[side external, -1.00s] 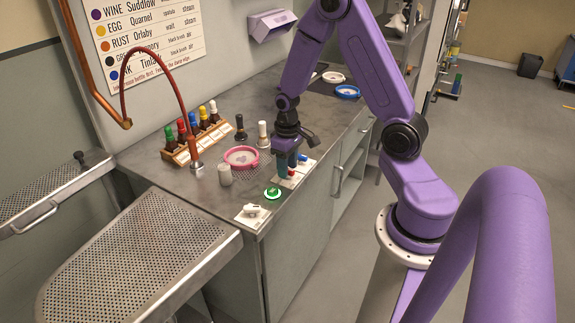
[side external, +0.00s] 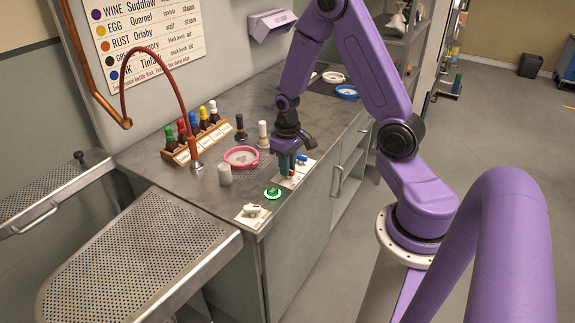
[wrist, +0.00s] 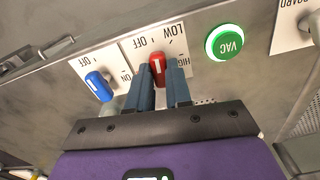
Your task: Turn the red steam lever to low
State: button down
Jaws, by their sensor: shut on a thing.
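The red steam lever (wrist: 158,68) stands on a white plate (wrist: 129,47) marked OFF, LOW and HIGH, seen upside down in the wrist view. My gripper (wrist: 165,75) is shut on the lever, one blue-grey finger on each side of it. The lever's white-marked end shows between the fingertips, pointing to the space between OFF and LOW; its exact setting is hard to read. In the side view, my gripper (side external: 287,172) reaches down to the counter's front edge and mostly hides the lever.
A blue lever (wrist: 98,85) with OFF and ON marks is close beside my fingers. A green VAC button (wrist: 227,42) is on the other side. A pink-rimmed dish (side external: 241,157), a small light cylinder (side external: 225,175) and a bottle rack (side external: 197,137) stand behind on the counter.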

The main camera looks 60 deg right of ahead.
jog(key=m, duration=0.4)
jog(key=shift+m, duration=1.6)
jog(key=c, duration=1)
grip_release()
jog(key=shift+c, duration=0.2)
jog(key=shift+r, duration=0.1)
notch_tip(320, 180, up, 17)
jog(key=shift+r, duration=0.15)
